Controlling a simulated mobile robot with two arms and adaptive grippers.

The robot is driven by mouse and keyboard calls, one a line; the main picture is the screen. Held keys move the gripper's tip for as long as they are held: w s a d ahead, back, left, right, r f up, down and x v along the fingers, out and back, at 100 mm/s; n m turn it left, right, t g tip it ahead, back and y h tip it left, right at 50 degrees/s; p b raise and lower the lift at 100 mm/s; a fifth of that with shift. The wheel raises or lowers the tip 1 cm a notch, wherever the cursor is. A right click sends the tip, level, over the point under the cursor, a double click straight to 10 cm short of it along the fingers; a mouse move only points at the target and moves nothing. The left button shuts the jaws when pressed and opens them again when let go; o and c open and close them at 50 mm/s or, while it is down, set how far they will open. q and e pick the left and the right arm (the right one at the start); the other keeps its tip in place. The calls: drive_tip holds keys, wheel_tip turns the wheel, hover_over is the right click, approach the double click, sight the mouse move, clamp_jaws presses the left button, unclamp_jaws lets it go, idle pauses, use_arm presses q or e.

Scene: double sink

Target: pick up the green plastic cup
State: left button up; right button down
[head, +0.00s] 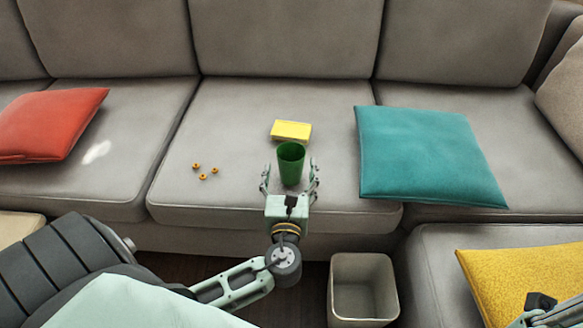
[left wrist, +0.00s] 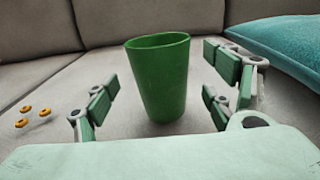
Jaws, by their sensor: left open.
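The green plastic cup (head: 291,163) stands upright on the middle seat cushion of a grey sofa. My left gripper (head: 290,180) is open, with its fingers on either side of the cup in the head view. In the left wrist view the cup (left wrist: 160,78) stands ahead between the spread fingers of the left gripper (left wrist: 162,95), with visible gaps on both sides. Part of my right gripper (head: 545,310) shows at the lower right corner of the head view, cut off by the frame edge, over a yellow cushion.
A yellow block or sponge (head: 291,131) lies just behind the cup. Several small orange rings (head: 205,171) lie to its left. A teal cushion (head: 425,155) is to the right and a red cushion (head: 50,124) far left. A bin (head: 362,288) stands on the floor in front.

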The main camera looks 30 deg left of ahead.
sight(291, 154)
use_arm(q)
drive_tip(key=x, duration=0.3)
drive_tip(key=shift+w+a+b, duration=0.1)
drive_tip(key=shift+w+b, duration=0.05)
drive_tip(key=shift+b, duration=0.25)
drive_tip(key=shift+c, duration=0.2)
drive_tip(key=c, duration=1.2)
